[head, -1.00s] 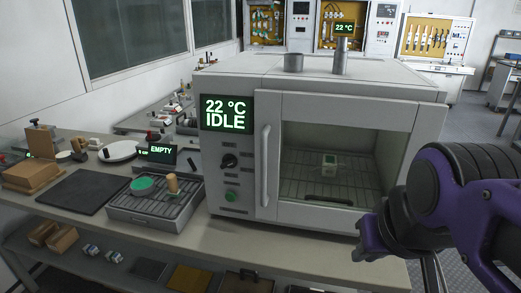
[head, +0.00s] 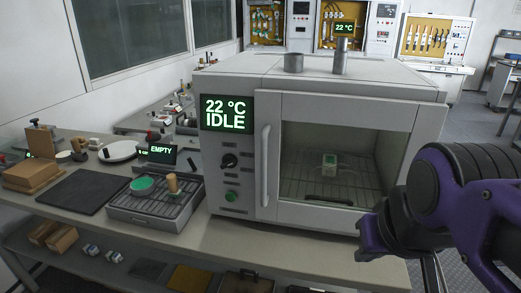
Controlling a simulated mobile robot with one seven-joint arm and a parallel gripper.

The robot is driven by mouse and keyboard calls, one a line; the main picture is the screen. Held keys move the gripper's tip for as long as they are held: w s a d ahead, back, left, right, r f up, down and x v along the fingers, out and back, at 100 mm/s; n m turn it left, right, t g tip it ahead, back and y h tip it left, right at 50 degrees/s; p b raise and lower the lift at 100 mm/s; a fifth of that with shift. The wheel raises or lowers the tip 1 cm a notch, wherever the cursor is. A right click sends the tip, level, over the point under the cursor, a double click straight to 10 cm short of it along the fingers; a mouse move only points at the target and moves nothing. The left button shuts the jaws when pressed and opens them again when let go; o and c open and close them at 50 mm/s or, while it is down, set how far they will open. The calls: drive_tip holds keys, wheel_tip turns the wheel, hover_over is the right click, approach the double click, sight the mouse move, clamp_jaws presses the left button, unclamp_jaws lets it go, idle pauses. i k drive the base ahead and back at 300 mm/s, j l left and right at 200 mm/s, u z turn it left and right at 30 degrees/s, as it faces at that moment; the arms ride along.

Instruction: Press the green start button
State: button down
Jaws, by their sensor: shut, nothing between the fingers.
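The green start button (head: 231,196) is a small round button low on the control panel at the left of the oven front. My purple and black gripper (head: 372,240) is at the lower right, in front of the oven's right side. It is shut and empty, well to the right of the button and apart from it.
A vertical door handle (head: 265,165) stands out between the button and the gripper. A bench strip (head: 300,244) in front is clear.

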sight(230, 196)
drive_tip(key=j+z, duration=0.1)
drive_tip(key=j, duration=0.5)
drive_tip(key=k+j+z, duration=0.15)
drive_tip(key=j, duration=0.45)
drive_tip(key=j+z, duration=0.1)
drive_tip(key=j, duration=0.5)
drive_tip(key=k+l+z, duration=0.1)
drive_tip(key=k+z, duration=0.15)
drive_tip(key=k, duration=0.15)
drive_tip(key=l, duration=0.25)
drive_tip(key=i+j+u, duration=0.25)
drive_tip(key=i+j, duration=0.1)
